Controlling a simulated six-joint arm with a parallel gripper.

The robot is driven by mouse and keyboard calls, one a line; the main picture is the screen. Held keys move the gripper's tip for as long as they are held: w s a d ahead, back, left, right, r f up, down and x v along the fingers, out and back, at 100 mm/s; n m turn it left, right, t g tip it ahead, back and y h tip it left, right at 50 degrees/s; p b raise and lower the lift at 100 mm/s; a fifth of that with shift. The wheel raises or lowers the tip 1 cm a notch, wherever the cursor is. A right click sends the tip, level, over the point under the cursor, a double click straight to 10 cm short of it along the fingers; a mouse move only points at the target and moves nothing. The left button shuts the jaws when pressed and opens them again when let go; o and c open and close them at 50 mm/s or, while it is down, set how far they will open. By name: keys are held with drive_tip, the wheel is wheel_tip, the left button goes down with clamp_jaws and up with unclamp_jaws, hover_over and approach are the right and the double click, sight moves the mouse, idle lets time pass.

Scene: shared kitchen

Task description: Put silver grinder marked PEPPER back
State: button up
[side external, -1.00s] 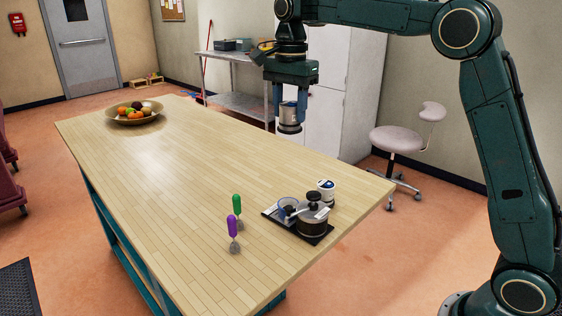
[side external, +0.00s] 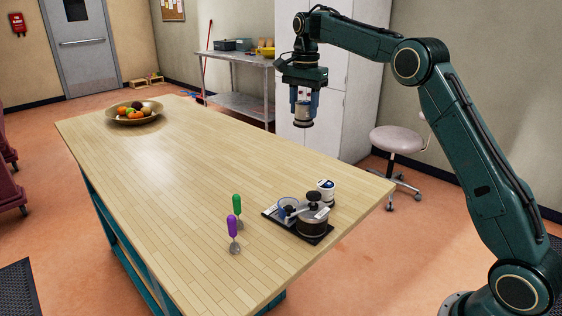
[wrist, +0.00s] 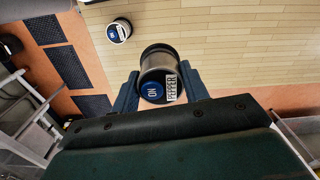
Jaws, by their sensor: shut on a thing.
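My gripper (side external: 302,103) is shut on a silver grinder (side external: 303,117) and holds it upright in the air, clear of the table. In the wrist view the grinder (wrist: 157,68) sits between both fingers, with a round blue label and a label reading PEPPER on it. A black tray (side external: 270,214) stands near the table's right end, below and in front of my gripper in the side view. A white container with a blue-marked top (side external: 325,187) stands at the tray's back edge.
A fruit bowl (side external: 133,119) is at the far end. The wooden tabletop (side external: 200,180) between is clear.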

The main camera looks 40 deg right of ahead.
wheel_tip(320, 180, down, 16)
drive_tip(key=shift+r, duration=0.25)
idle(0.3)
drive_tip(key=shift+f, duration=0.1)
drive_tip(key=shift+f, duration=2.05)
drive_tip(key=shift+f, duration=0.15)
drive_tip(key=o, duration=1.3)
wheel_tip(320, 180, up, 12)
drive_tip(key=shift+s+r, duration=0.1)
drive_tip(key=shift+r, duration=0.05)
